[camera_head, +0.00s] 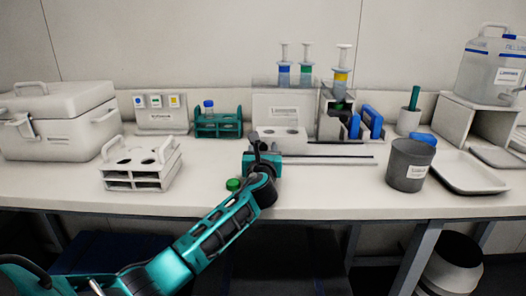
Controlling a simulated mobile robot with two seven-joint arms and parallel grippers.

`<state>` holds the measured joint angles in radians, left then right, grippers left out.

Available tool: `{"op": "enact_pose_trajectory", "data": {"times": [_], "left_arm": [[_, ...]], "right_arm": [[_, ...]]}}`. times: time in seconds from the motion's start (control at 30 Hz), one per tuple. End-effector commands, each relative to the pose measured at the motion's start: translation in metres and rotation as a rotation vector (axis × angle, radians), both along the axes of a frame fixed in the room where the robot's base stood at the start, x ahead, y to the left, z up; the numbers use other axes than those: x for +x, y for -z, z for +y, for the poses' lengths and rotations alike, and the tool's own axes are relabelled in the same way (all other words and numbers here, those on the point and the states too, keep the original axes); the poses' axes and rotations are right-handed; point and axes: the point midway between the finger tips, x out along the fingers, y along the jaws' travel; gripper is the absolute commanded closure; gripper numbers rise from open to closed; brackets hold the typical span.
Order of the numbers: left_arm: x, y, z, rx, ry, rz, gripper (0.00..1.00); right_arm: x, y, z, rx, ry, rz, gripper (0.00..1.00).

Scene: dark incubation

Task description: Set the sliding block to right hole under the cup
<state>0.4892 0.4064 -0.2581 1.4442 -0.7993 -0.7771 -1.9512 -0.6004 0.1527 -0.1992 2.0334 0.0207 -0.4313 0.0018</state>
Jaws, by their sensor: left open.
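A dark grey cup (408,168) with a white label stands upright on the right part of the bench. A white block with round holes (290,143) sits at the back centre below a labelled upright panel. I cannot tell for sure which part is the sliding block. My left gripper (257,145) is open in front of the left end of the white block and covers part of it. It is well to the left of the cup. Whether it touches the block is unclear. My right gripper does not show.
Thin rods (330,161) lie right of my gripper. A green cap (233,184) lies left of my wrist. A white rack (138,165), a teal rack (219,125), syringes (342,75) and a white tray (466,173) stand around. The front centre-right bench is clear.

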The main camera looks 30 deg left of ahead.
Motion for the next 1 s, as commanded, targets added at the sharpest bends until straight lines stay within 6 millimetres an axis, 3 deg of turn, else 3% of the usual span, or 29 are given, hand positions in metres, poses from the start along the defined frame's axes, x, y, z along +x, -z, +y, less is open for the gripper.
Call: {"op": "enact_pose_trajectory", "data": {"times": [0.13, 0.67, 1.0], "left_arm": [[-0.0001, -0.0001, -0.0002, 0.0, 0.0, 0.0, 0.5], [-0.0003, 0.0001, -0.0003, 0.0, 0.0, 0.0, 1.0], [-0.0003, 0.0002, -0.0005, 0.0, 0.0, 0.0, 1.0]], "right_arm": [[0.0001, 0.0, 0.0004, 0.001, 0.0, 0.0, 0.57], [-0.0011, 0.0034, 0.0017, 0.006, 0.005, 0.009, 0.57], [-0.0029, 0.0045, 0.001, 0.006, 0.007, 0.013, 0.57]]}}
